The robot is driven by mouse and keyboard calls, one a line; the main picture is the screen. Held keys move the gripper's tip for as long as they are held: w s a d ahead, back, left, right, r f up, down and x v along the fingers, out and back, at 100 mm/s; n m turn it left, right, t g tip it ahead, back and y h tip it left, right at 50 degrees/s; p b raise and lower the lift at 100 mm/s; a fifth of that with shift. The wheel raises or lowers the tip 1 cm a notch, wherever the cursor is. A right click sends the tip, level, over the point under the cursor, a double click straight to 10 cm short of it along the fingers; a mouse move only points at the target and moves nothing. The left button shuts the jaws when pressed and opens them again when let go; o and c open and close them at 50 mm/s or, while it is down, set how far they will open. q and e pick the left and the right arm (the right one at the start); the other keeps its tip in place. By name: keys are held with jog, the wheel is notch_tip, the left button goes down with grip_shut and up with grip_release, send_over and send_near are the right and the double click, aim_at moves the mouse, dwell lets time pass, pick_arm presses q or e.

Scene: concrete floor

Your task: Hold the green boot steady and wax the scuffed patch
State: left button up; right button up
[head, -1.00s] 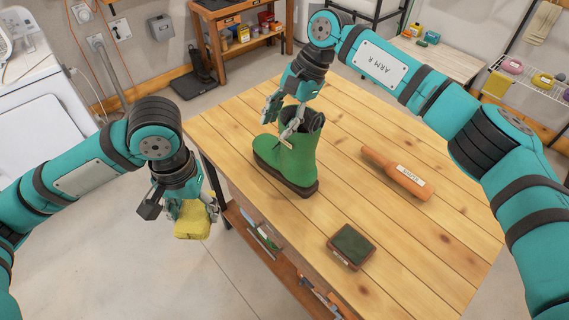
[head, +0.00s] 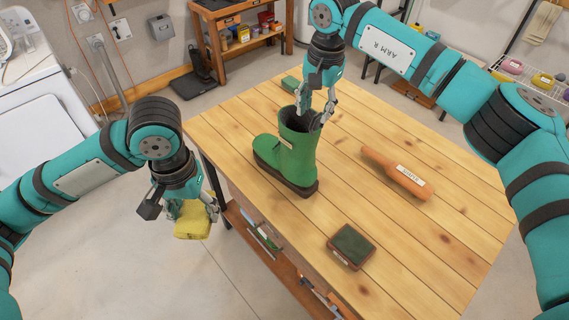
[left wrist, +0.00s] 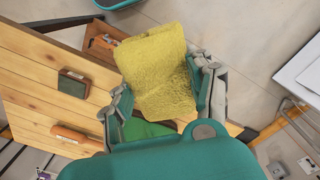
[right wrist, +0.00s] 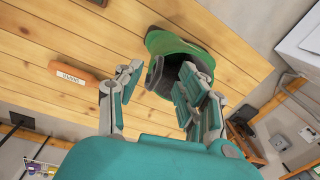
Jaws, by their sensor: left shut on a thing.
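The green boot (head: 292,160) stands upright on the wooden table, toe to the left. A small pale mark (head: 286,143) shows on its shaft; I cannot tell whether it is a label or a scuff. My right gripper (head: 314,112) is open at the top of the shaft. In the right wrist view one finger of it (right wrist: 160,88) overlaps the dark boot opening; whether it is inside is unclear. My left gripper (left wrist: 160,95) is shut on a yellow cloth (left wrist: 158,70), held off the table's left edge. A brown tin with a dark green top (head: 352,245) lies near the front edge.
An orange-brown handled tool with a label (head: 398,175) lies right of the boot. The bare table (head: 420,240) is clear at front right. A lower shelf (head: 265,255) with items runs under the front edge.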

aim_at(312, 123)
jog(key=shift+w+a+f, duration=0.1)
jog(key=shift+f, duration=1.25)
jog(key=shift+a+f, duration=0.1)
jog(key=shift+f, duration=1.2)
jog(key=shift+c, duration=0.5)
grip_shut()
jog(key=shift+r, duration=0.2)
jog(key=shift+w, duration=0.1)
jog(key=shift+a, duration=0.15)
jog(key=shift+f, duration=0.15)
